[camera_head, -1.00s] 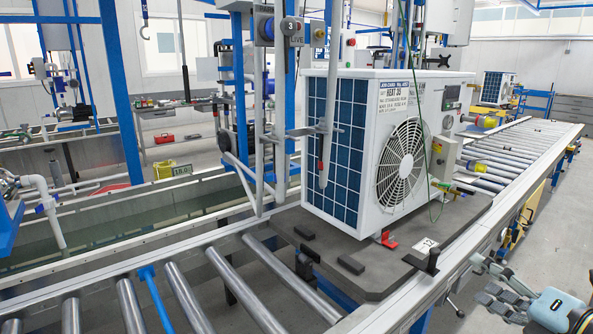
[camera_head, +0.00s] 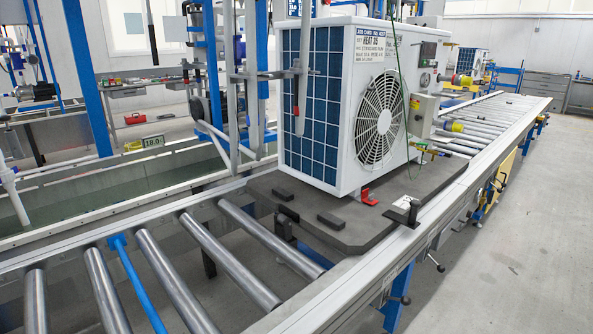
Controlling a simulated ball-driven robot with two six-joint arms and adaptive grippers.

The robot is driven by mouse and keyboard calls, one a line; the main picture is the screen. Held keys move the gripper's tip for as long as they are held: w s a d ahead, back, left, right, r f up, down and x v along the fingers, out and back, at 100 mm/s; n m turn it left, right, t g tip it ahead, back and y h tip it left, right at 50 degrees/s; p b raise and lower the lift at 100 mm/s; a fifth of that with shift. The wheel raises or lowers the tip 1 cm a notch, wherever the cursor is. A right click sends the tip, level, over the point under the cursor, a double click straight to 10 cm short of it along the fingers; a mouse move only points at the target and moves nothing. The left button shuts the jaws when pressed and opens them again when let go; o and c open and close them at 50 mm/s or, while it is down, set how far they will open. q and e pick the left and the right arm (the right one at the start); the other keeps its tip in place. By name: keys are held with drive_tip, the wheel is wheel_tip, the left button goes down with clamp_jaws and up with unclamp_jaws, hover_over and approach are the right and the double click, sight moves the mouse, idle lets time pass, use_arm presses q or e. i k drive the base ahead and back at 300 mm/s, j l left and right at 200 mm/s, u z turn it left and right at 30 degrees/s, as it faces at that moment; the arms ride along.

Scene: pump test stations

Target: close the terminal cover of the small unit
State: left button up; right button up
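The small unit (camera_head: 350,110) is a white heat pump with a blue finned side and a round fan grille (camera_head: 378,126). It stands upright on a dark pallet board (camera_head: 330,222) on the roller conveyor. A grey box (camera_head: 421,115) with a small knob is fixed to its right side, above pipe fittings with a yellow cap. From here I cannot tell which part is the terminal cover or whether it is open. Neither of my grippers is in view.
The roller conveyor (camera_head: 150,262) runs from front left to back right, with a pale side rail (camera_head: 440,225). Hoses and metal posts hang in front of the unit's left side. A water tank (camera_head: 90,195) lies left. The grey floor at right is clear.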

sight(421, 116)
drive_tip(key=z, duration=1)
